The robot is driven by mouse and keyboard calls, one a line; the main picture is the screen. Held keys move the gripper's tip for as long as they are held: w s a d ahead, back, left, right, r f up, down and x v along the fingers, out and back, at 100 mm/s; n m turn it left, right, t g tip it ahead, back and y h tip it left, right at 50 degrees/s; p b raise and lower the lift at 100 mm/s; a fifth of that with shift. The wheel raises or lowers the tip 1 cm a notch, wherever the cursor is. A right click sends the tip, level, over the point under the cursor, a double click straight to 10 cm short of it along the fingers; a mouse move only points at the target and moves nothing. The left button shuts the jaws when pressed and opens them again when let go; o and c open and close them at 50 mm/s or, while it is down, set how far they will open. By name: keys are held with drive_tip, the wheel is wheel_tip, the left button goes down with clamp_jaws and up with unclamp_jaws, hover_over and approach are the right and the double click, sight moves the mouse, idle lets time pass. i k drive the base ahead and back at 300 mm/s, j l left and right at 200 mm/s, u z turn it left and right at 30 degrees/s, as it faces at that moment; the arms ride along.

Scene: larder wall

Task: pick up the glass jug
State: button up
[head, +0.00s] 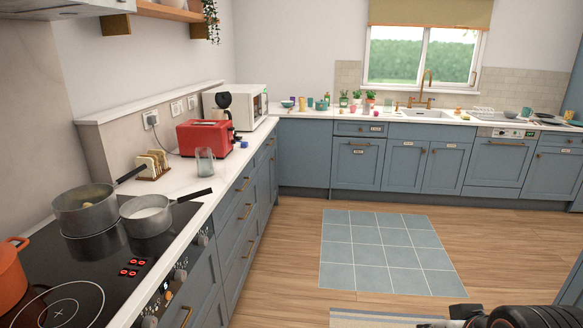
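A clear glass jug (205,162) stands upright on the white worktop at the left, in front of the red toaster and close to the worktop's front edge. My gripper (455,317) shows only in part at the bottom right edge of the head view, low over the floor and far from the jug. Its fingers are mostly cut off by the frame, so I cannot tell whether they are open or shut. I see nothing held in it.
Two pans (88,208) with handles toward the worktop stand on the black hob (60,290). A toast rack (153,165) is left of the jug. The red toaster (205,137) and white microwave (250,107) are behind it.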

sight(205, 160)
drive_tip(key=i+u, duration=0.1)
drive_tip(key=i, duration=0.4)
drive_tip(key=i+l+u, duration=0.1)
drive_tip(key=i, duration=0.45)
drive_tip(key=i+l+u, duration=0.1)
drive_tip(key=i, duration=0.4)
drive_tip(key=i+l+u, duration=0.1)
drive_tip(key=i, duration=0.4)
drive_tip(key=i+l+u, duration=0.2)
drive_tip(key=i+u, duration=0.25)
drive_tip(key=i+l+u, duration=0.25)
drive_tip(key=u, duration=0.2)
drive_tip(key=i+l+u, duration=0.25)
drive_tip(key=l+u, duration=0.15)
drive_tip(key=i+l+u, duration=0.2)
drive_tip(key=l+u, duration=0.25)
drive_tip(key=l, duration=0.15)
drive_tip(key=i+l+u, duration=0.15)
drive_tip(key=l+u, duration=0.7)
drive_tip(key=l, duration=0.55)
